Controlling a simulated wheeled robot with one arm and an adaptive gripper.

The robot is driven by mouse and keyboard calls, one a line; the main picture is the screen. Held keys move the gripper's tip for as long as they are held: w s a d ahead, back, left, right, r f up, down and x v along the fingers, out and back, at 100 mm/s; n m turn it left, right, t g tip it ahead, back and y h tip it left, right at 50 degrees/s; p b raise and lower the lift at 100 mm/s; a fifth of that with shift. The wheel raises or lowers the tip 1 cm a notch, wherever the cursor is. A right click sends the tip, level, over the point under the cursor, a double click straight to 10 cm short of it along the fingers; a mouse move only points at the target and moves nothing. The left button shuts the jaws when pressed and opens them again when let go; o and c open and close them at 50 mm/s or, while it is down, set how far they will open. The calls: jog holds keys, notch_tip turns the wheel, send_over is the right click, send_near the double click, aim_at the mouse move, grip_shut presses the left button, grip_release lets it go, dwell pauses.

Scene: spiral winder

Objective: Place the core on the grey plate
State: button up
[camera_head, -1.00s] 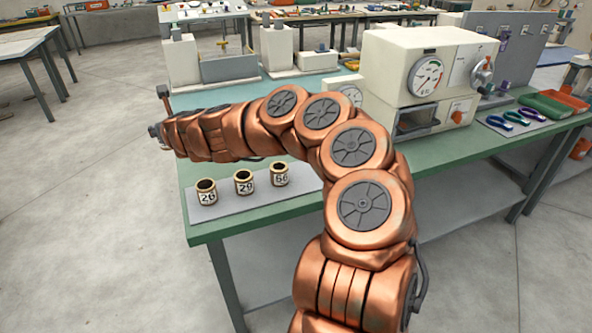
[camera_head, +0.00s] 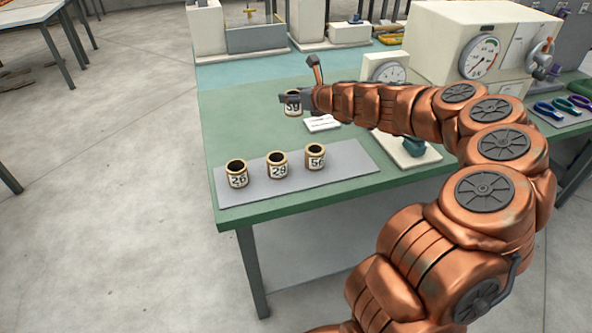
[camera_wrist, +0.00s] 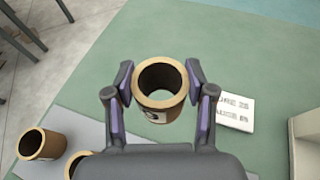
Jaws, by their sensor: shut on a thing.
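A tan, hollow core (camera_head: 292,108) with a dark bore and a label that looks like 39 is between the fingers of my gripper (camera_head: 297,97). In the wrist view the core (camera_wrist: 160,100) is upright, with both purple-padded fingers shut on its sides. It is over the green tabletop, behind the grey plate (camera_head: 345,165); its height above the table is hard to tell. Cores 26 (camera_head: 237,174), 29 (camera_head: 277,165) and 56 (camera_head: 315,157) stand in a row on the plate. The plate's right part is bare. The wrist view shows part of the plate (camera_wrist: 92,130).
A small white card (camera_head: 321,123) lies on the green table (camera_head: 235,125) beside the held core. A cream machine with a dial (camera_head: 480,57) stands at the right. A white-based device (camera_head: 415,155) is under my arm. Coloured-handled tools (camera_head: 560,107) lie far right.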

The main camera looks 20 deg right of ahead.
jog(key=s+d+f+n+g+y+b, duration=0.15)
jog(key=s+d, duration=0.25)
jog(key=s, duration=0.6)
jog(key=s+d+f+n+y, duration=0.2)
jog(key=s+d, duration=0.2)
jog(key=s, duration=0.5)
jog(key=s+d+f+n+g+y, duration=0.15)
jog(key=s+d, duration=0.25)
jog(key=s, duration=0.6)
jog(key=p, duration=0.3)
send_over(353, 156)
notch_tip(353, 156, down, 2)
jog(key=shift+s+a+f+y, duration=0.1)
jog(key=shift+s+f+y, duration=0.05)
jog(key=shift+y, duration=0.15)
jog(key=shift+f, duration=1.8)
jog(key=o, duration=1.1)
jog(key=shift+f, duration=0.1)
